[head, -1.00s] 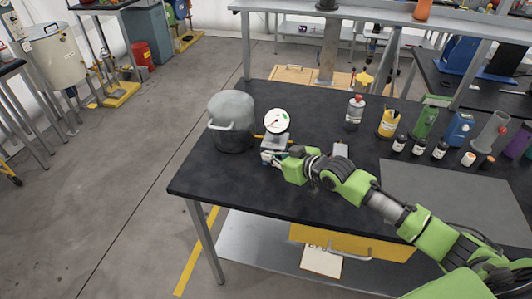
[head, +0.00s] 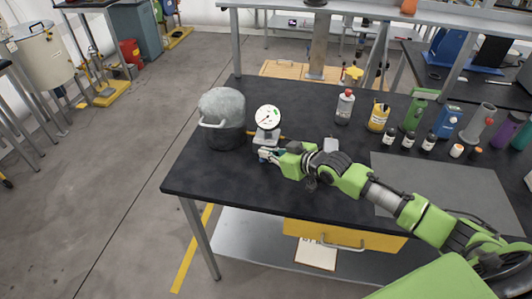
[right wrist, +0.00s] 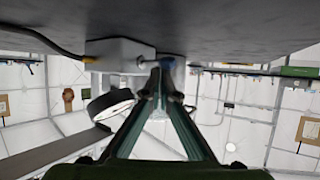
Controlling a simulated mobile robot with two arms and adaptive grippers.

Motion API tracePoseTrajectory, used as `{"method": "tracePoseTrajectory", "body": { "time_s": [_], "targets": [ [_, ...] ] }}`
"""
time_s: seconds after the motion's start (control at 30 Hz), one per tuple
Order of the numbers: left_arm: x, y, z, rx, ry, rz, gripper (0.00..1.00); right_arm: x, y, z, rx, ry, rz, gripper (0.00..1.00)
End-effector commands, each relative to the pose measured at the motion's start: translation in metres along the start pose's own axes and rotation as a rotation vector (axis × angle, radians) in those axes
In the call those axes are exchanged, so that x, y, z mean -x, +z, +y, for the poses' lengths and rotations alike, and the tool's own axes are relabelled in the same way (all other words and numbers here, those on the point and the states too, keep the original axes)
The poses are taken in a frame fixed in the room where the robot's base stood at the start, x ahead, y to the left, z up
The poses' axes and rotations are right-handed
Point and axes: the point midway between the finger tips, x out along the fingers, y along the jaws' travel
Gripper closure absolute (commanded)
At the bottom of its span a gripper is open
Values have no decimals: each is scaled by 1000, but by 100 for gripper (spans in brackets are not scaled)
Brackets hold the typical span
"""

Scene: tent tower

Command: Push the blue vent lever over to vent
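The vent unit is a pale box (head: 266,138) on the black bench, with a round white gauge (head: 268,117) above it. In the right wrist view, which looks upside down, the box (right wrist: 118,52) and gauge rim (right wrist: 110,103) are left of my fingers. The small blue vent lever (right wrist: 168,62) is at my right fingertips; contact is hard to tell. My right gripper (right wrist: 162,80) has its two fingers brought together at the tips. In the head view, the right gripper (head: 267,155) is at the front of the box. My left gripper is not in view.
Bottles and small jars stand along the right back of the bench. A grey mat (head: 445,185) lies on the right. The front left of the bench is clear.

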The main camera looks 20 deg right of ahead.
Motion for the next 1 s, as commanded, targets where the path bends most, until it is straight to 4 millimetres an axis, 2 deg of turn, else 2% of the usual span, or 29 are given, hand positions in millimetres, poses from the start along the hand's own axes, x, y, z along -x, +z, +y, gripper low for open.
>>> {"method": "tracePoseTrajectory", "body": {
  "time_s": [0.67, 1.0],
  "targets": [
    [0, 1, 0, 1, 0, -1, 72, 0, 4, 1, 0, 2, -7, 100],
    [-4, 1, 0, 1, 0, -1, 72, -12, -4, 0, 0, 1, -2, 100]
  ]
}}
